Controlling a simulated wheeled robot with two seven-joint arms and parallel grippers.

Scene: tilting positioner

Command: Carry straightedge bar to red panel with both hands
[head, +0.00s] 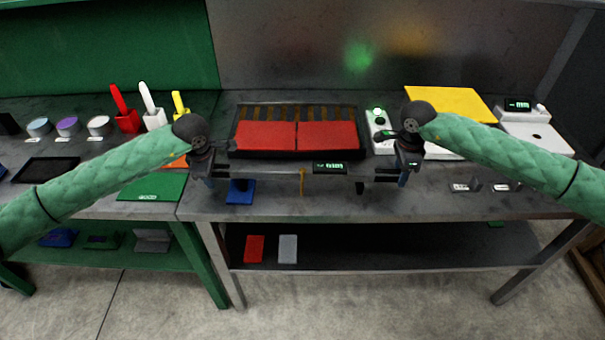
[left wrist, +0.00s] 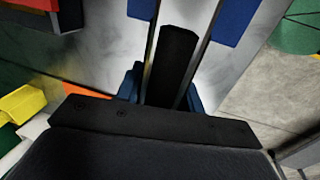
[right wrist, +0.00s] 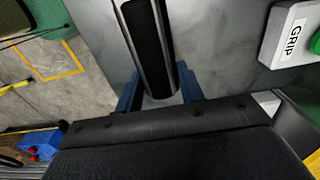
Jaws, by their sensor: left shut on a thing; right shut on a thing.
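The straightedge bar (head: 270,176) is a long thin metallic bar, level and crosswise in front of the red panel (head: 328,135). The red surface is two red halves side by side in a dark frame at the back of the table. My left gripper (head: 208,178) is shut on the bar's left end; the left wrist view shows a black grip (left wrist: 172,65) between its blue fingers. My right gripper (head: 403,176) is shut on the right end; the right wrist view shows a black grip (right wrist: 148,50) between its fingers. The bar is apart from the red panel.
A small display (head: 330,168) sits just in front of the red panel. A blue block (head: 240,191) is near the table's front left. A white button box (head: 379,130) and a yellow plate (head: 450,102) stand right of the panel. A green mat (head: 153,187) lies left.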

